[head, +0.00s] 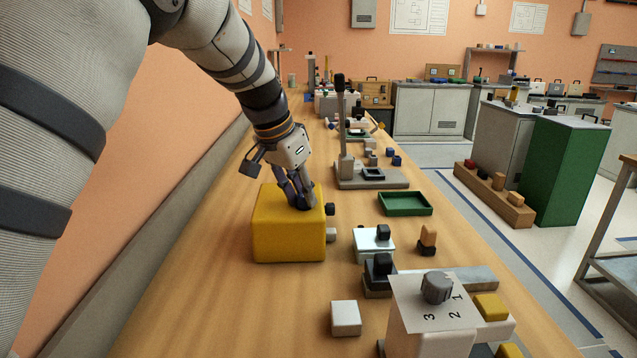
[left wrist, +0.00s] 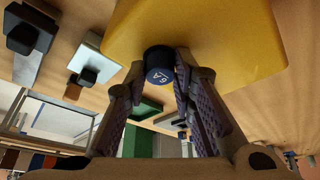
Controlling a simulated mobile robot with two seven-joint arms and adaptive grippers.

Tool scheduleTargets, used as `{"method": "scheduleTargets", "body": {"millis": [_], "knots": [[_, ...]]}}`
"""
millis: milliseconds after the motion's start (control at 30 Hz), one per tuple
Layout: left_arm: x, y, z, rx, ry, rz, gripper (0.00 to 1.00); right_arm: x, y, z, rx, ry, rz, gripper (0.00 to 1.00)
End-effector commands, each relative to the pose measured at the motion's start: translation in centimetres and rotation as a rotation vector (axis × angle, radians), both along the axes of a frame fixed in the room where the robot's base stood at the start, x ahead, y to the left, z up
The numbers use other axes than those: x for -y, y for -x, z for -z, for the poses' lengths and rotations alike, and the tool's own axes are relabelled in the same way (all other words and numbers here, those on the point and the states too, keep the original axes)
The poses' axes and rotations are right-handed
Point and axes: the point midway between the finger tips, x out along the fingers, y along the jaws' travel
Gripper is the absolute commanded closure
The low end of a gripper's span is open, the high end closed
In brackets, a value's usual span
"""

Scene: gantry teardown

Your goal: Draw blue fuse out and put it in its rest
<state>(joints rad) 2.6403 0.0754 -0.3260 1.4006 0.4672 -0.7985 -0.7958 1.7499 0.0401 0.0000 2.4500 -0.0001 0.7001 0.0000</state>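The blue fuse (left wrist: 160,66) is a short dark cylinder with a blue end face marked "6A". It stands at the face of the yellow housing (left wrist: 225,40), which is the big yellow block (head: 289,235) at the left of the bench in the head view. In the left wrist view my left gripper's fingers (left wrist: 161,72) flank the fuse closely on both sides, with hardly any gap. In the head view the fingers hide the fuse. I cannot make out its rest for sure. My right gripper is not in view.
A green tray (head: 405,204) lies right of the block. A white box with a black knob (head: 373,243), a white cube (head: 345,318) and a white unit with a grey dial (head: 437,288) stand nearer. A grey stand with a post (head: 343,130) is behind. Bare wood lies left and in front of the block.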

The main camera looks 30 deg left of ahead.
Motion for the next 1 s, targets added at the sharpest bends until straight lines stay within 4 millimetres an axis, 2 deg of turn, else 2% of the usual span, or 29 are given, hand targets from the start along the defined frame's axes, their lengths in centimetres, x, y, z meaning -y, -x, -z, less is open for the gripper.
{"method": "scheduleTargets", "body": {"millis": [33, 67, 233, 600, 700, 1000], "knots": [[0.0, 0.0, 0.0, 0.0, 0.0, 0.0, 0.95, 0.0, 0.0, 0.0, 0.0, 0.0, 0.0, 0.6], [0.0, 0.0, 0.0, 0.0, 0.0, 0.0, 1.0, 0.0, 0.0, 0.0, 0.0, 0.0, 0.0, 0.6], [0.0, 0.0, -0.2, 0.001, 0.0, 0.0, 1.0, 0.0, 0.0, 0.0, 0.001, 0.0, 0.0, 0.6], [0.0, 0.0, -2.2, 0.006, 0.0, 0.001, 1.0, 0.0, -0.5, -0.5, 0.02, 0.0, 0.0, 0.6], [0.0, 0.0, -2.3, 0.002, 0.0, 0.0, 1.0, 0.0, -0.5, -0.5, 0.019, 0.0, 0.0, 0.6], [0.0, -0.1, -6.0, 0.004, 0.0, 0.002, 1.0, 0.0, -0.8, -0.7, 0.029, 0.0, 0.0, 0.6]]}}
